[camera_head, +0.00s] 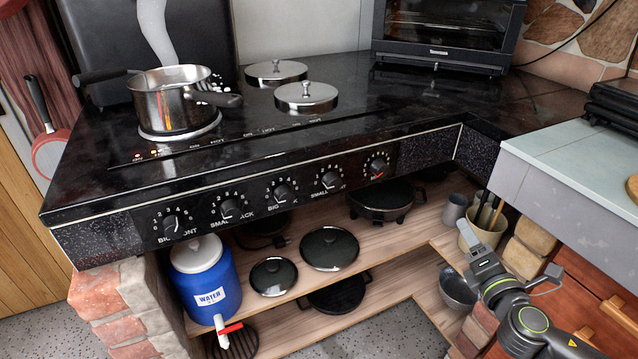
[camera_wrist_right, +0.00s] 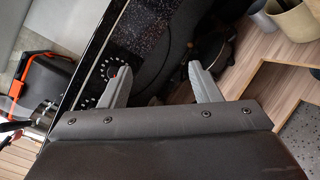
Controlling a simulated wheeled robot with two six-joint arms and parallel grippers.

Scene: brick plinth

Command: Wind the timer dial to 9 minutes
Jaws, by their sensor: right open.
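A row of black dials runs along the stove's front panel. The rightmost dial (camera_head: 376,167) looks different from the others, with a ring of small white marks and a red mark low on it; I take it as the timer dial. Its numbers are too small to read. My right gripper (camera_head: 470,235) is below and to the right of this dial, apart from the panel. In the right wrist view the right gripper (camera_wrist_right: 158,70) is open and empty, and a dial (camera_wrist_right: 108,69) shows just left of the left finger. My left gripper is not in view.
A steel pot (camera_head: 175,100) stands on the black stove top (camera_head: 350,90). A white-topped counter (camera_head: 570,150) juts forward at right. Below the panel, a wooden shelf (camera_head: 400,240) holds a blue water jug (camera_head: 207,290), pans and a utensil pot (camera_head: 480,238).

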